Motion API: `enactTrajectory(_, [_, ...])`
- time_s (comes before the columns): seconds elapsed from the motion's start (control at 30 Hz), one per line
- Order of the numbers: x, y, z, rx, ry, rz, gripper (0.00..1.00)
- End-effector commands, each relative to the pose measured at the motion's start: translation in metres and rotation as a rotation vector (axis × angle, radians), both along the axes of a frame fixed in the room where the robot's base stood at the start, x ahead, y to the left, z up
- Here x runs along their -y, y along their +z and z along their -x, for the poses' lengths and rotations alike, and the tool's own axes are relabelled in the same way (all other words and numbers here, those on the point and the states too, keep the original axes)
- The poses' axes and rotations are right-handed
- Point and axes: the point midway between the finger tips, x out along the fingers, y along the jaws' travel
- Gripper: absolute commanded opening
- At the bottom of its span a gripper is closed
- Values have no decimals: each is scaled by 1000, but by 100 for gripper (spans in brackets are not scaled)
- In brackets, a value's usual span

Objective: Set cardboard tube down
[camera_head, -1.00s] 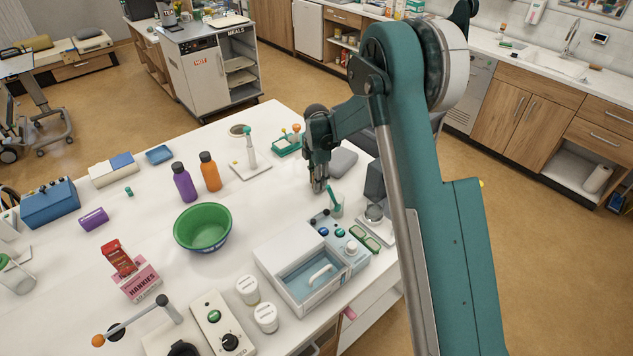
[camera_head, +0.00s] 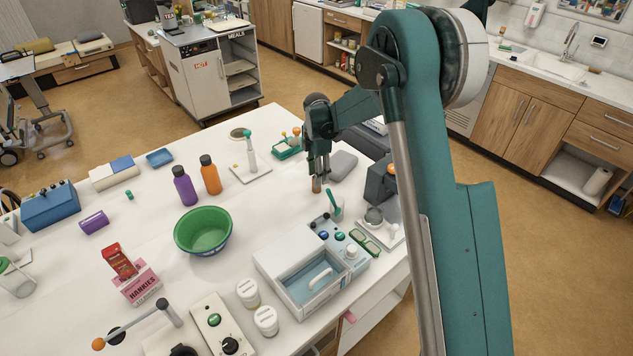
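The cardboard tube (camera_head: 316,185) is a small brown upright cylinder near the far right part of the white table. Its lower end appears at or close to the tabletop; a small gap cannot be ruled out. My gripper (camera_head: 317,173) points straight down directly above it, with the fingertips at the tube's upper end. The fingers hide the top of the tube. The view is too small to show whether they grip it or stand apart from it.
A grey pad (camera_head: 343,165) lies behind to the right, and a dark device (camera_head: 380,183) stands to the right. Clear table lies left, towards the orange bottle (camera_head: 210,175).

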Motion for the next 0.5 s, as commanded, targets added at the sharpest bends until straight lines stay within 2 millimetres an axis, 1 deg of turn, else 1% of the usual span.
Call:
enactTrajectory(0.03, [0, 9, 0, 0, 0, 0, 37])
enactTrajectory(0.2, [0, 37, 0, 0, 0, 0, 37])
enactTrajectory(0.4, [0, 60, 0, 0, 0, 0, 37])
enactTrajectory(0.5, [0, 65, 0, 0, 0, 0, 37])
